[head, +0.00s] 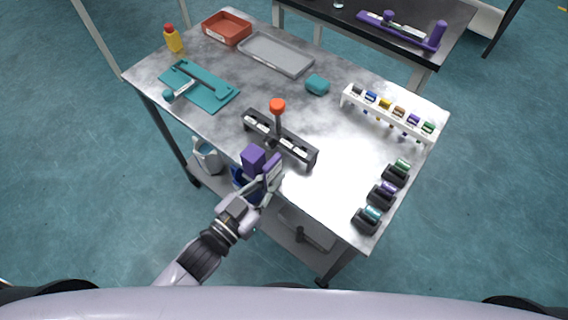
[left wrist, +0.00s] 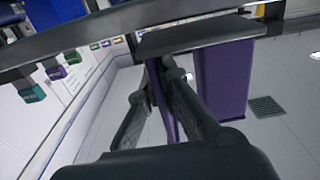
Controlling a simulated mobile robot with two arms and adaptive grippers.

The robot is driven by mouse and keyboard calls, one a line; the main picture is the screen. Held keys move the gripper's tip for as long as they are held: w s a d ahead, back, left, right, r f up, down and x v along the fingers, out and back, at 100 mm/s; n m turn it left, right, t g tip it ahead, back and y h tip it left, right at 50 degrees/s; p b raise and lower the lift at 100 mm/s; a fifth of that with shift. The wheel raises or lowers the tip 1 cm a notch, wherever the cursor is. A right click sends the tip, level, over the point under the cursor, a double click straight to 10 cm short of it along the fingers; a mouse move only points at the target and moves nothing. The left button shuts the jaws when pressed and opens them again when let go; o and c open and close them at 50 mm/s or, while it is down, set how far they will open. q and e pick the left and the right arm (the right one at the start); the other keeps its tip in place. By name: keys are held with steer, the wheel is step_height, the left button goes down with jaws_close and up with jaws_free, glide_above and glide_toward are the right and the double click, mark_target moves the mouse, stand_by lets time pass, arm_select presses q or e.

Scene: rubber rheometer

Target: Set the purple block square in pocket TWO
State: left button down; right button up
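My left gripper (head: 268,180) is at the front edge of the metal table, just in front of the dark rack (head: 303,153). Its fingers (left wrist: 165,75) close on a thin purple part in the left wrist view. The labels are too small to read, so I cannot tell which is pocket TWO. My right gripper is not in view.
A white stand with coloured spools (head: 346,98) is at the back right. Black holders (head: 367,222) line the right edge. A teal fixture (head: 215,96), grey tray (head: 276,62), red bin (head: 227,30) and yellow bottle (head: 173,42) stand left and back.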

arm_select(q)
steer(key=x, duration=0.4)
steer(key=shift+w+r, duration=0.1)
steer(key=shift+w, duration=0.05)
steer(key=shift+s+f+p, duration=0.2)
steer(key=shift+f+p, duration=0.1)
steer(key=shift+f, duration=0.05)
steer(key=shift+f, duration=0.15)
steer(key=c, duration=1.8)
jaws_free()
steer(key=b+v, duration=0.1)
steer(key=v, duration=1.1)
